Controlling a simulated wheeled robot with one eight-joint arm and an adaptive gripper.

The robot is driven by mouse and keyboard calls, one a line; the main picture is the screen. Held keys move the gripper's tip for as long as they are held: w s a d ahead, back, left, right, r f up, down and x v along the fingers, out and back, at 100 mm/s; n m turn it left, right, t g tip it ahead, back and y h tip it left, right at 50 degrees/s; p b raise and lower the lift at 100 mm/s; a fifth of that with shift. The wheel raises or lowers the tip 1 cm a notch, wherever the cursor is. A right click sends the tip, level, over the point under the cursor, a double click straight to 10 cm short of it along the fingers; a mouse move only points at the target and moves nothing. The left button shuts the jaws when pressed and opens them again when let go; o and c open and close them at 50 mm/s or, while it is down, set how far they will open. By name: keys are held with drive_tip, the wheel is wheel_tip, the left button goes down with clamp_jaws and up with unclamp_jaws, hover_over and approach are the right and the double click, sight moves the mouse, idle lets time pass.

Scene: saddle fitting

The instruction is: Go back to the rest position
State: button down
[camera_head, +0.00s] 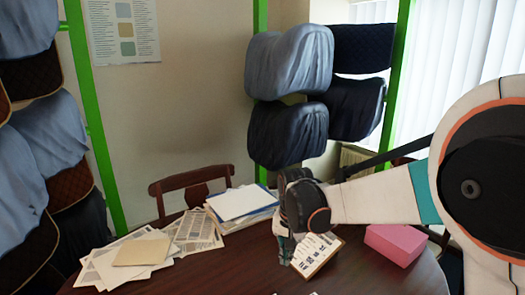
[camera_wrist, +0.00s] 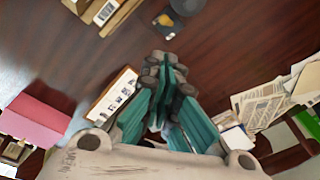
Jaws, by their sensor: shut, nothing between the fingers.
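My gripper (camera_head: 286,258) hangs over the dark wooden table (camera_head: 225,270) in the head view, at the end of my arm reaching in from the right. In the wrist view my gripper (camera_wrist: 168,62) has its teal fingers together at the tips, with nothing between them. A small board with a printed white label (camera_head: 318,254) is just right of the gripper in the head view. In the wrist view the labelled board (camera_wrist: 113,95) lies left of the fingers. I cannot tell how high the fingertips are above the table.
A pink box (camera_head: 397,243) sits at the table's right. Loose papers (camera_head: 190,232) and a tan envelope (camera_head: 142,252) lie left; a paper stack (camera_head: 243,203) lies behind the gripper. A wooden chair (camera_head: 190,185) stands behind. Green racks (camera_head: 260,100) hold covered saddles (camera_head: 290,62).

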drive_tip(key=s+d+r+n+t, duration=0.1)
drive_tip(key=s+d+r, duration=0.3)
drive_tip(key=s+r, duration=0.15)
drive_tip(key=s+d+r+n+t, duration=0.1)
drive_tip(key=s+d+r+t, duration=0.1)
drive_tip(key=s+d+r, duration=0.35)
drive_tip(key=s+d+f+n+t, duration=0.2)
drive_tip(key=s+d, duration=0.1)
drive_tip(key=s, duration=1)
drive_tip(key=shift+s+d+t, duration=0.25)
drive_tip(key=shift+s+t, duration=0.05)
drive_tip(key=shift+s, duration=0.05)
